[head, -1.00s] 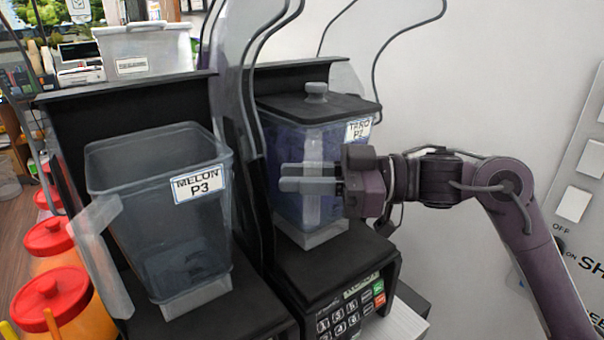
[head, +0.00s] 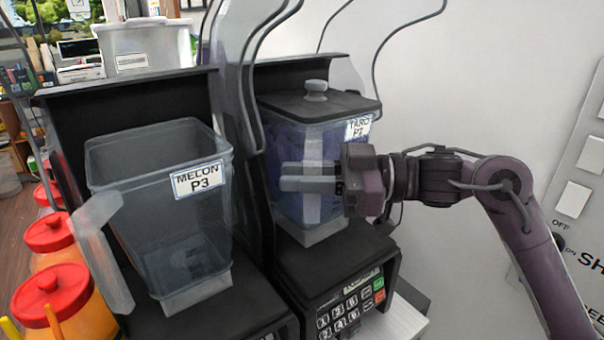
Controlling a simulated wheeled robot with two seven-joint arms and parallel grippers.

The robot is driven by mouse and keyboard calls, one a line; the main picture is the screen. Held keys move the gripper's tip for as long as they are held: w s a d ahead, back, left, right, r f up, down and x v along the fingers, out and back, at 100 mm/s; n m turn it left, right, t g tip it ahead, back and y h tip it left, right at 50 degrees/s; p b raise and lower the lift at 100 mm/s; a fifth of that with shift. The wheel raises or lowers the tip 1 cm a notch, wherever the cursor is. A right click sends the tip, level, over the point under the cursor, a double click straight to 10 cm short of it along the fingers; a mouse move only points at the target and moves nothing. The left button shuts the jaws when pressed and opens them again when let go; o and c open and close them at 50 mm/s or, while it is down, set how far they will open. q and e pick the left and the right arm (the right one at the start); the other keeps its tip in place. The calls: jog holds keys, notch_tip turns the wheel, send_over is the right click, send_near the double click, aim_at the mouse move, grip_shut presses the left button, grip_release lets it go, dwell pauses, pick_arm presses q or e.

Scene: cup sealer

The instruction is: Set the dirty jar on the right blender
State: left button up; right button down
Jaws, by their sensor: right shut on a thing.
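The jar with purple contents, labelled TARO P2 (head: 290,150), stands upright on or just above the base of the right blender (head: 345,262), with its black lid on. My right gripper (head: 310,178) reaches in from the right and is shut on this jar's handle, on the side facing me. Whether the jar's foot touches the base is hard to tell. My left gripper is not in view.
A clear empty jar labelled MELON P3 (head: 155,215) stands on the left blender (head: 225,308), close to the left. Clear raised covers with black rims (head: 255,70) stand between and above the blenders. Orange containers with red lids (head: 50,290) stand at far left. A wall panel (head: 575,190) is at right.

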dwell(0.3)
jog(key=c, duration=1.3)
grip_release()
jog(key=shift+s, duration=0.1)
jog(key=shift+o, duration=0.2)
jog(key=shift+f, duration=0.1)
jog(key=shift+d+f+b, duration=0.3)
jog(key=shift+d+b, duration=0.15)
jog(key=shift+d, duration=0.1)
jog(key=d+b, duration=0.2)
jog(key=d, duration=0.4)
jog(key=shift+s+d+r, duration=0.25)
jog(key=shift+d+r, duration=0.05)
